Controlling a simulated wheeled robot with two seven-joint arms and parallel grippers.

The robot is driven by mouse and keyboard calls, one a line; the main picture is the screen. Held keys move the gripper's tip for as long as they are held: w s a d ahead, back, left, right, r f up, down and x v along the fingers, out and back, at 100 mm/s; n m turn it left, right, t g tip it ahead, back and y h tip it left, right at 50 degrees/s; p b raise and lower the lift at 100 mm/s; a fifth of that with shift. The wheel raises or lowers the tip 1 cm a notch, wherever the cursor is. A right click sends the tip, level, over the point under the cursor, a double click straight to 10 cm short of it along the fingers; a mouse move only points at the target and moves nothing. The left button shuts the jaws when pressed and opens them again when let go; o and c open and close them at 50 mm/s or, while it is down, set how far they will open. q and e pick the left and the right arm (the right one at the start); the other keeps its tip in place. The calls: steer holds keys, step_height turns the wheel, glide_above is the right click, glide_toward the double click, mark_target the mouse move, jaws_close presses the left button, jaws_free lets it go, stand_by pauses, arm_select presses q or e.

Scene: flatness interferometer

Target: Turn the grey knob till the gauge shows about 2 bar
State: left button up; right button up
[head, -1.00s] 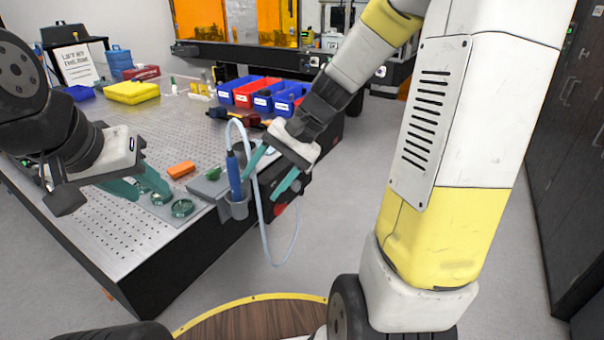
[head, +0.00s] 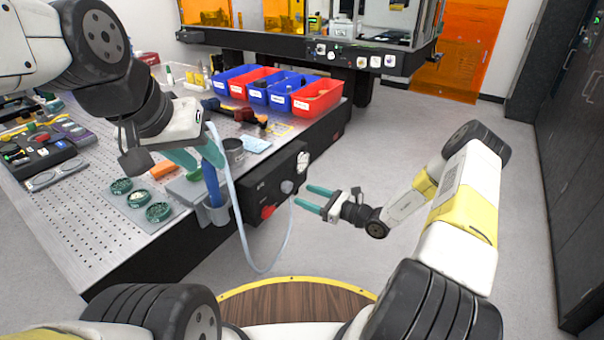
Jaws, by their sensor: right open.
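The grey knob (head: 287,187) sits on the dark front panel of the table's side. The gauge (head: 302,161) is a small pale round dial above it to the right; its reading is too small to make out. My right gripper (head: 301,195) is open and empty, its teal fingers pointing left toward the grey knob, seemingly just short of it. My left gripper (head: 208,164) is over the table corner, its fingers at the top of a blue-handled tool (head: 212,186); whether they grip it is unclear.
A red knob (head: 268,211) is on the same panel, left of and below the grey knob. A pale hose (head: 237,215) loops down in front of the table. Blue and red bins (head: 315,98) stand at the table's back edge. The floor right of the table is clear.

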mark_target(290, 189)
steer(key=shift+m+t, duration=0.3)
steer(key=shift+m, duration=0.2)
steer(key=x, duration=0.5)
steer(key=w+f+x, duration=0.1)
steer(key=x, duration=0.1)
steer(key=shift+d+f, duration=0.1)
steer(key=shift+d, duration=0.05)
